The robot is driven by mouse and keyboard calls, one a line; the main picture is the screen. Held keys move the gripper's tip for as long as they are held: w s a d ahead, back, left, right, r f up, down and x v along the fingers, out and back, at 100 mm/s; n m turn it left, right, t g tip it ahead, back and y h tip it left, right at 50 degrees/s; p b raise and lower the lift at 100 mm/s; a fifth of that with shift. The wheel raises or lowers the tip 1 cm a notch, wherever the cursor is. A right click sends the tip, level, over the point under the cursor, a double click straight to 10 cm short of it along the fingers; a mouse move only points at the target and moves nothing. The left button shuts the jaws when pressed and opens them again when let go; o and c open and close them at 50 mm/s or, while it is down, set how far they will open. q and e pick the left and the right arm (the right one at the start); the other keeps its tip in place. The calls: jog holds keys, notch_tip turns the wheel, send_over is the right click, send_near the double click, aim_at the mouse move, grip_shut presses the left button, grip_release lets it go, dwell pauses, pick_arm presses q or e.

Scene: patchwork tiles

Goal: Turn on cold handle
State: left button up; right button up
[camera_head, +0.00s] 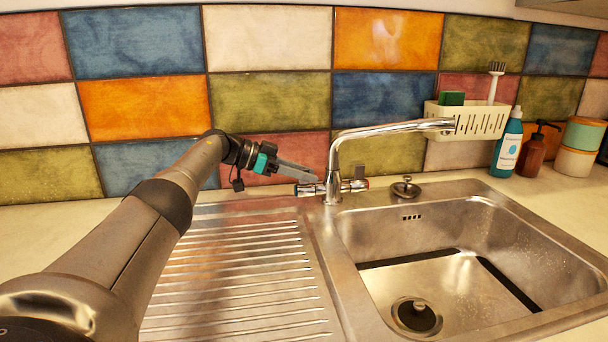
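The chrome faucet (334,165) stands behind the sink, with its spout reaching right over the basin. Its left handle (309,189) sticks out to the left of the faucet base, and its right handle (357,184) to the right, with a reddish ring at its end. The left handle appears to be the cold one, though its marking is too small to read surely. My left gripper (314,176) comes in from the left, its fingertips just above the left handle. Contact cannot be made out. The fingers overlap, so their opening is unclear. My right gripper is out of view.
The steel sink basin (480,222) lies right of the ribbed drainboard (235,275). A drain plug (405,188) sits on the back rim. The tiled wall is close behind the faucet.

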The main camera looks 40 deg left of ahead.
pick_arm(q)
grip_shut()
dwell(0.7)
